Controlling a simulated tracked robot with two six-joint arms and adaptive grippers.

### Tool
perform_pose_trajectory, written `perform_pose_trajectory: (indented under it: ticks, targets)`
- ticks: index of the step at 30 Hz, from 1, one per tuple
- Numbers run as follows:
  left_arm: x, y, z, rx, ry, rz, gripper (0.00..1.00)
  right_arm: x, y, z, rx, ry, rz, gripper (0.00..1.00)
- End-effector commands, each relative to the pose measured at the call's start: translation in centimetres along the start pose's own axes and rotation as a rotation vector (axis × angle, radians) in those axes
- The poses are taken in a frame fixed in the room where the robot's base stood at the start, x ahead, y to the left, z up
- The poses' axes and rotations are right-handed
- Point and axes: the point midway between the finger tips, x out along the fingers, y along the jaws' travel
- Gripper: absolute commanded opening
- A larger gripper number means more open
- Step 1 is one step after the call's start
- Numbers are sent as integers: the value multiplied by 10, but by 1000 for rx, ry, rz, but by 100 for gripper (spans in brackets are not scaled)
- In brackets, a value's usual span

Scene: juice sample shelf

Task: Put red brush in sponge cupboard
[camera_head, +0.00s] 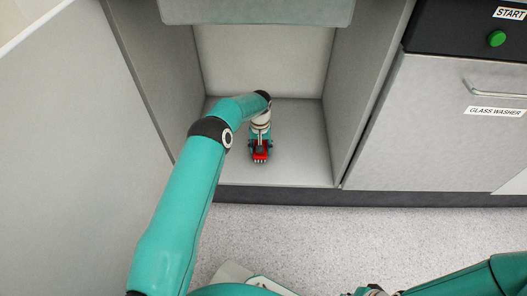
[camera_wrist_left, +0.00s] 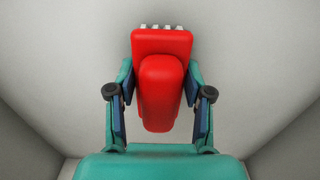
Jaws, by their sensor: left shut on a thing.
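The red brush (camera_head: 261,152) is inside the open cupboard (camera_head: 300,165), over the middle of its floor. My left gripper (camera_head: 260,144) reaches in from the left and points down. In the left wrist view the left gripper (camera_wrist_left: 160,100) is shut on the red brush (camera_wrist_left: 162,70), one finger on each side of its body. Pale bristle tufts show at the brush's far edge. I cannot tell whether the brush touches the cupboard floor. My right gripper is not clearly seen; part of my right arm shows at the bottom right of the head view.
The cupboard has grey side walls (camera_head: 370,80), and an open door panel (camera_head: 70,130) stands at the left. A glass washer (camera_head: 440,125) with a green start button (camera_head: 497,39) stands to the right. The cupboard floor around the brush is clear.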

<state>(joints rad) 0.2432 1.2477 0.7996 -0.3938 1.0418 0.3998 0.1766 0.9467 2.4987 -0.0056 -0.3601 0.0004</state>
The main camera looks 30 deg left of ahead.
Motion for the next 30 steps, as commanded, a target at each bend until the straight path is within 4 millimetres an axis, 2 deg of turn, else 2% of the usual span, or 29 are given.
perform_pose_trajectory:
  ticks: [10,11,15,25,30]
  targets:
    - [4,0,0,0,1,0,8,3,1,0,0,0,0,0]
    - [4,0,0,0,1,0,52,3,1,0,0,0,0,0]
    - [3,0,0,0,1,0,76,2,1,0,0,0,0,0]
    - [2,0,0,0,1,0,76,1,0,0,0,0,0,0]
    - [-13,0,-1,0,2,0,76,-7,-2,0,0,0,0,0]
